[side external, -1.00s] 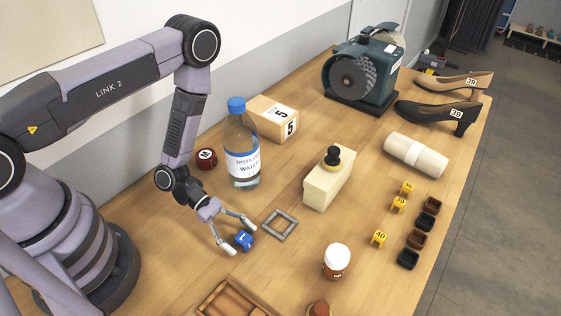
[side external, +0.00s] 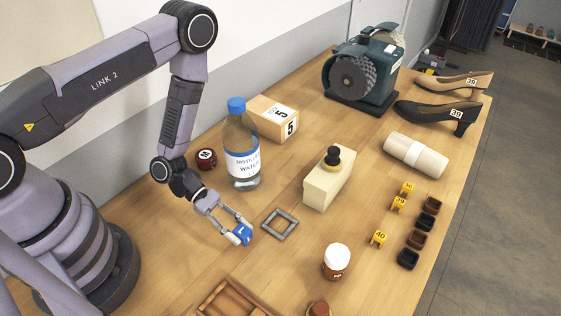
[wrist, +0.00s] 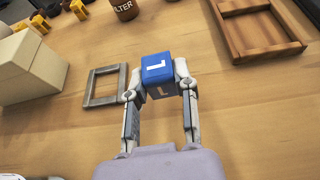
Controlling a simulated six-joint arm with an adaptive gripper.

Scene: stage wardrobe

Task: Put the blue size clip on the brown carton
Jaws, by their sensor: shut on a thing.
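The blue size clip (side external: 241,234), marked with a white L, is between the fingertips of my gripper (side external: 238,231), which is shut on it. In the wrist view the blue clip (wrist: 158,69) sits between both fingertips of my gripper (wrist: 159,82), its letter facing up. It seems to be held just above the table, though the gap is hard to judge. The brown carton (side external: 271,121), with a 5 on its labels, stands at the back behind the water bottle, which hides part of its left side. The carton's top looks clear.
A tall distilled water bottle (side external: 242,160) stands between my gripper and the carton. A grey square frame (side external: 280,224) lies right of the clip. A cream block with a black knob (side external: 329,178) stands beyond it. A wooden tray (side external: 232,300) is at the front.

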